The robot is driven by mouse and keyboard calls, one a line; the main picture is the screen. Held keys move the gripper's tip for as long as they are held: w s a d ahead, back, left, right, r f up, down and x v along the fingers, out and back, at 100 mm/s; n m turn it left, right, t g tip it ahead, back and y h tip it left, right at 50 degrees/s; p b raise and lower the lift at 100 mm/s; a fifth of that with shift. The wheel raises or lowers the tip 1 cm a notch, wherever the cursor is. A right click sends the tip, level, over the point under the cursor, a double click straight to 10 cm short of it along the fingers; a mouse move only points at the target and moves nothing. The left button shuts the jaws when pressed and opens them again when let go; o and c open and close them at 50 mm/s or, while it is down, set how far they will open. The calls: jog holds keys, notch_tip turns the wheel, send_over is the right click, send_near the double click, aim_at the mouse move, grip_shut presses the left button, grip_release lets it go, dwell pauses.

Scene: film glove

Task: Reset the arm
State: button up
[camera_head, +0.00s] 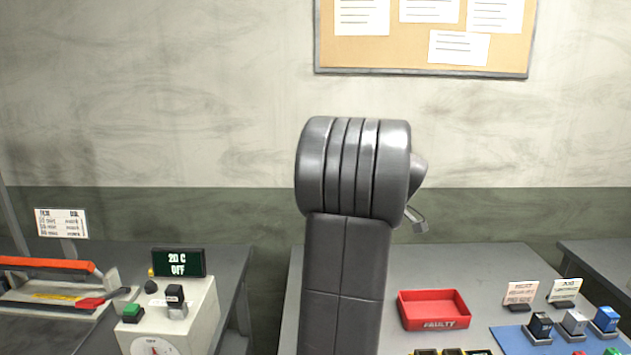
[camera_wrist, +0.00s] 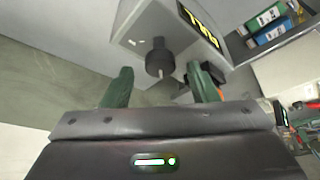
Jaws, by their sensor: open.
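My arm stands upright in the middle of the head view, in front of the far bench, and hides part of it. My gripper (camera_wrist: 162,88) shows in the wrist view as two dark green fingers spread apart. It is open, and I see nothing held between the fingers. Beyond the fingertips is a grey box (camera_wrist: 150,20) with a yellow lit display and a black round part (camera_wrist: 160,60) below it. I cannot tell how far off they are. The gripper is not clearly seen in the head view.
A red tray (camera_head: 434,322) marked FAULTY and a blue mat (camera_head: 508,341) with small blocks lie on the bench (camera_head: 490,262) at right.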

jog(key=shift+x, duration=0.9)
jog(key=shift+m+h, duration=0.3)
jog(key=shift+m, duration=0.1)
jog(key=shift+s+r+m+t, duration=0.2)
jog(key=shift+m+t, duration=0.1)
jog(key=shift+m, duration=0.4)
jog(key=m+h+b, duration=0.1)
jog(key=m, duration=0.2)
jog(key=m+h+b, duration=0.1)
jog(key=m, duration=0.2)
jog(key=shift+a+f+t, duration=0.15)
jog(key=shift+a+t, duration=0.1)
jog(key=shift+t, duration=0.15)
jog(key=shift+a+m+h+b, duration=0.1)
jog(key=shift+m+h+b, duration=0.6)
jog(key=shift+m, duration=0.7)
jog(key=shift+a+m+h+b, duration=0.1)
jog(key=shift+m+h+b, duration=0.55)
jog(key=shift+m, duration=0.75)
jog(key=shift+w+a+m+g+h+b, duration=0.1)
jog(key=shift+m+g+h+b, duration=0.3)
jog(key=shift+m, duration=0.65)
jog(key=shift+m+g+h+b, duration=0.15)
jog(key=shift+m+g+b, duration=0.25)
jog(key=shift+m, duration=0.65)
